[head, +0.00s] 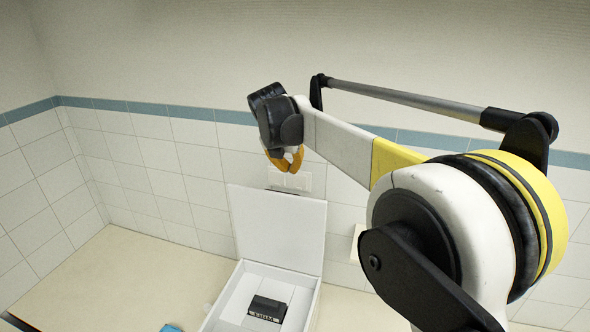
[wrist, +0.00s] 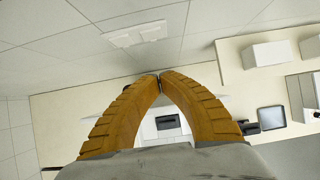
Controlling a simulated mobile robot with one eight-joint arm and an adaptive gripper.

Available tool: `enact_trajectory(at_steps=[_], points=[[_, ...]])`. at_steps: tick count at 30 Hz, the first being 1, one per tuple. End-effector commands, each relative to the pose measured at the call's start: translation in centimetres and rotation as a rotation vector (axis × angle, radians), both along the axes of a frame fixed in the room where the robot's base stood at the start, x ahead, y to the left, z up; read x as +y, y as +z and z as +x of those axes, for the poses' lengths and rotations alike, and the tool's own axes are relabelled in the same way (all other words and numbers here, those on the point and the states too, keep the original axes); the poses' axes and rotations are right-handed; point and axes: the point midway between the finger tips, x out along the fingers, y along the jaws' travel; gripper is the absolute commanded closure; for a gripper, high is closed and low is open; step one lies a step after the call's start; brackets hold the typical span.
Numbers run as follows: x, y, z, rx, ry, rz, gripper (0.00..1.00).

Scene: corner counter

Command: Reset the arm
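My gripper (head: 287,163) is raised above the counter, in front of the tiled back wall, over an open white box. In the wrist view its two orange fingers (wrist: 160,78) meet at the tips, with nothing seen between them. My white and yellow arm reaches in from the right of the head view.
The open white box (head: 234,317) stands on the beige counter (head: 120,268) with its lid (head: 277,229) upright. A black labelled item (head: 267,308) lies inside. A blue thing (head: 172,328) is at the bottom edge. A wall plate (head: 290,179) is behind my gripper. The counter's left part is clear.

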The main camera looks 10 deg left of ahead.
Motion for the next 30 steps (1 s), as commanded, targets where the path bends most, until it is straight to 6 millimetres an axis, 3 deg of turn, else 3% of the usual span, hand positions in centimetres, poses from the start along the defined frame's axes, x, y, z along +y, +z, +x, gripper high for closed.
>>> enact_trajectory(at_steps=[2,5,11,16,21,24,30], points=[[-0.6,0.8,-0.3,-0.001,-0.027,0.015,1.00],[-3.2,2.1,-1.2,-0.006,-0.144,0.086,1.00],[-13.5,5.4,-6.3,-0.025,-0.651,0.394,1.00],[-21.9,6.2,-13.2,-0.043,-1.146,0.698,1.00],[-28.5,4.6,-21.1,-0.064,-1.637,1.010,1.00],[-31.2,2.8,-25.4,-0.071,-1.895,1.177,1.00],[-34.3,-1.0,-31.8,-0.076,-2.287,1.446,1.00]])
